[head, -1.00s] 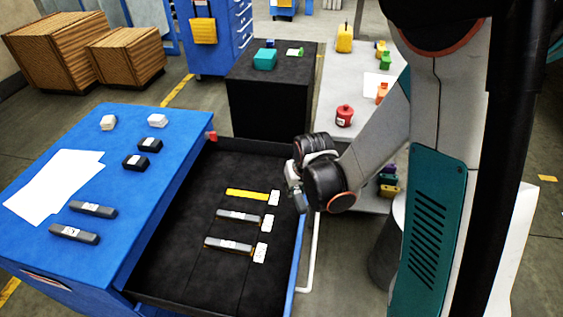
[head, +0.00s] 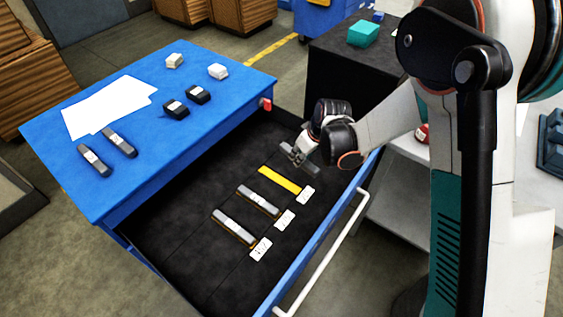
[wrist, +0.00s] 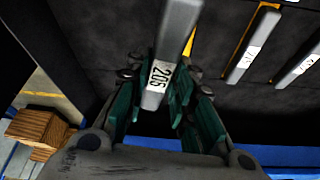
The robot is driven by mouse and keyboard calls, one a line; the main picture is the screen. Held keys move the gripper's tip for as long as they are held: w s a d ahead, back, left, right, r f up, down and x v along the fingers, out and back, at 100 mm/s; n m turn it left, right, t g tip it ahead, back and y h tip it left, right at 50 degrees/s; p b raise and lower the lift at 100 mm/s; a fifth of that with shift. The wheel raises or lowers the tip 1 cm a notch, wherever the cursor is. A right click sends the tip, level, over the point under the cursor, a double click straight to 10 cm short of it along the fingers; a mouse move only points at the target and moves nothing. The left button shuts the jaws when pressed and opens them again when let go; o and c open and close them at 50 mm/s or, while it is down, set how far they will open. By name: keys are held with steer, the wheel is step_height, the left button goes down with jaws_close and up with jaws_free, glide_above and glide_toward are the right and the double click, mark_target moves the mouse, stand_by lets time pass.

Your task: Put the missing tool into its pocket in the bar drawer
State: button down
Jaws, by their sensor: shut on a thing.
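My gripper (head: 292,153) is shut on a grey bar (wrist: 174,50) with a white label that seems to read 205. The bar also shows in the head view (head: 311,166), above the open drawer's far part. In the wrist view the bar stands between the green finger pads (wrist: 160,105). An empty yellow pocket (head: 279,180) lies in the black drawer (head: 180,235), below and left of my gripper in the head view. In the wrist view the held bar hides most of the yellow (wrist: 190,42). Two grey bars (head: 258,200) (head: 234,228) lie in neighbouring pockets.
White label cards (head: 306,195) sit beside the pockets. The blue cabinet top (head: 150,90) left of the drawer carries two grey bars (head: 93,160) (head: 119,142), black and white blocks and paper. The drawer's front has a white handle (head: 325,250). A black-topped stand (head: 345,65) is behind.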

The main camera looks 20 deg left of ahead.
steer(key=shift+s+a+f+n+g+b, duration=0.15)
steer(key=shift+a+f+n+b, duration=0.2)
steer(key=shift+a+f+b, duration=0.95)
steer(key=shift+s+a+f+n+g+b, duration=0.1)
steer(key=shift+s+a+f+n+b, duration=0.2)
steer(key=shift+a+f, duration=1.05)
steer(key=shift+s+a+f+n+g+b, duration=0.15)
steer(key=shift+a+f+n+b, duration=0.5)
steer(key=shift+f, duration=1.5)
steer(key=shift+w+d+f, duration=0.1)
steer(key=shift+d+f, duration=0.1)
steer(key=shift+f, duration=0.3)
steer(key=c, duration=1.3)
jaws_free()
steer(key=v, duration=1.2)
steer(key=shift+d, duration=0.3)
steer(key=shift+m, duration=0.3)
